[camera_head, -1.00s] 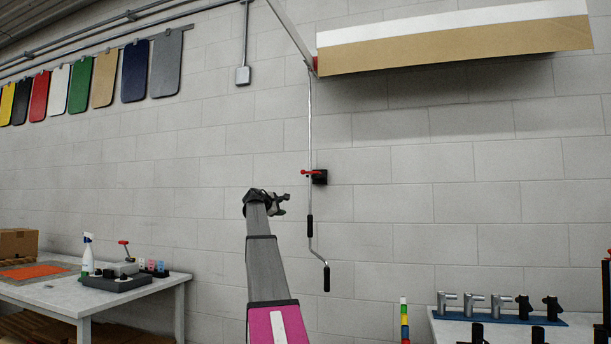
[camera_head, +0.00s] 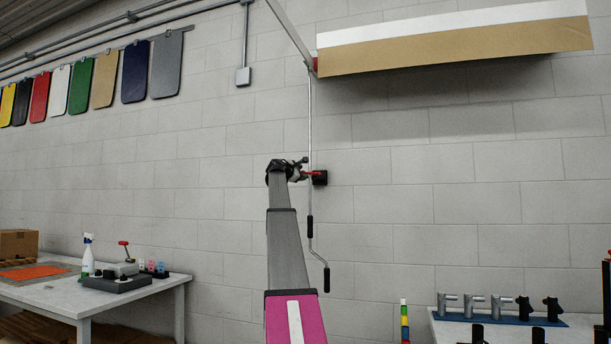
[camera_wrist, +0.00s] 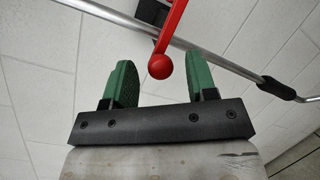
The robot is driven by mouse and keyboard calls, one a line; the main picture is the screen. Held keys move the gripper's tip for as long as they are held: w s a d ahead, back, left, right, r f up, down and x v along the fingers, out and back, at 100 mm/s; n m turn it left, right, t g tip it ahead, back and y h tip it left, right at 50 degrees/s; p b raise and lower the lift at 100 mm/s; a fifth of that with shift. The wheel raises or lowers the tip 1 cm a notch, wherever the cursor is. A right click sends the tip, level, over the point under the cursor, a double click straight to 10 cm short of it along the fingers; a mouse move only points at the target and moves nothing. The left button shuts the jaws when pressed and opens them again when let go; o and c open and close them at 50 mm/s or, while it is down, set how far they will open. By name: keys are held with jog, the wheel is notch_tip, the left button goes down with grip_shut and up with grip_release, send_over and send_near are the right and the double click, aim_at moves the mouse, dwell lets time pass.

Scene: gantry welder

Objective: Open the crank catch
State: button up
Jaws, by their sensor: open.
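The crank catch is a black block (camera_head: 320,178) on the wall with a red lever (camera_head: 311,174). The silver crank rod (camera_head: 310,120) hangs vertically beside it, with black grips at its lower end. In the wrist view the red lever (camera_wrist: 170,28) ends in a red ball knob (camera_wrist: 160,66), and it crosses the rod (camera_wrist: 220,64). My gripper (camera_wrist: 163,80) is open, with its green fingers on either side of the ball knob and apart from it. In the head view my gripper (camera_head: 300,169) is at the catch and partly hides the lever.
An awning box (camera_head: 450,50) juts from the wall above right. A table (camera_head: 100,297) with a spray bottle (camera_head: 88,257) stands at left. A bench (camera_head: 500,328) with metal fittings is at lower right. The wall around the catch is clear.

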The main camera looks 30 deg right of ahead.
aim_at(311, 173)
jog(key=shift+x, duration=1.8)
jog(key=shift+s, duration=0.1)
grip_shut()
